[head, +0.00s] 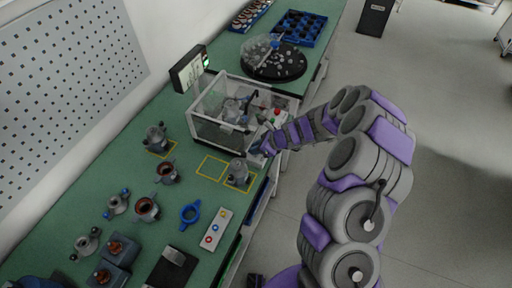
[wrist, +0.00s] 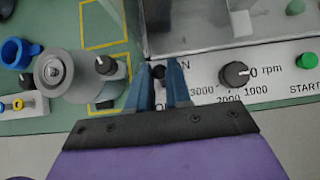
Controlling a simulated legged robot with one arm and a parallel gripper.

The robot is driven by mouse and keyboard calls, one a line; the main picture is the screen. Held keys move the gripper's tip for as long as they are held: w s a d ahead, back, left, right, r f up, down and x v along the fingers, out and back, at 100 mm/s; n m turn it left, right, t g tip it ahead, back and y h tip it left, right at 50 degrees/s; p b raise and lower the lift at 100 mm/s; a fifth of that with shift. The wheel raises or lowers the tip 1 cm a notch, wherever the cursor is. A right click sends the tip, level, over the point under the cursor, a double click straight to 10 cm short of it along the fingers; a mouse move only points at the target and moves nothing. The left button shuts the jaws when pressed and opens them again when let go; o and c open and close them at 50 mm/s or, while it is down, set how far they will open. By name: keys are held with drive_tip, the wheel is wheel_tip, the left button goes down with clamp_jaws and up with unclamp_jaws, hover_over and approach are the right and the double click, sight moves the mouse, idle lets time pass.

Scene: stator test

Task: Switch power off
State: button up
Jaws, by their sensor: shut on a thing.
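My gripper (wrist: 159,85) is at the left end of a white control panel (wrist: 205,85) in the wrist view. Its blue fingers are shut on a small black power switch (wrist: 159,72), with part of the "ON" label showing beside it. The fingers hide most of the switch, so its setting cannot be told. In the head view my gripper (head: 263,146) is at the front of the clear-walled test box (head: 222,118), and the switch is hidden there.
Right of the switch are a black rpm knob (wrist: 236,74) and a green start button (wrist: 307,61). A grey stator part (wrist: 62,76) stands close left of my gripper. A screen (head: 188,70) stands behind the box. Several parts cover the green bench's near half.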

drive_tip(key=shift+d, duration=0.15)
drive_tip(key=shift+s+d+p, duration=0.2)
drive_tip(key=shift+s+d, duration=0.05)
drive_tip(key=shift+d, duration=0.4)
drive_tip(key=shift+s+d+p, duration=0.15)
drive_tip(key=shift+s+d, duration=0.05)
drive_tip(key=shift+d, duration=0.4)
drive_tip(key=o, duration=0.5)
drive_tip(key=shift+r, duration=0.1)
drive_tip(key=p+v, duration=0.5)
drive_tip(key=v, duration=0.1)
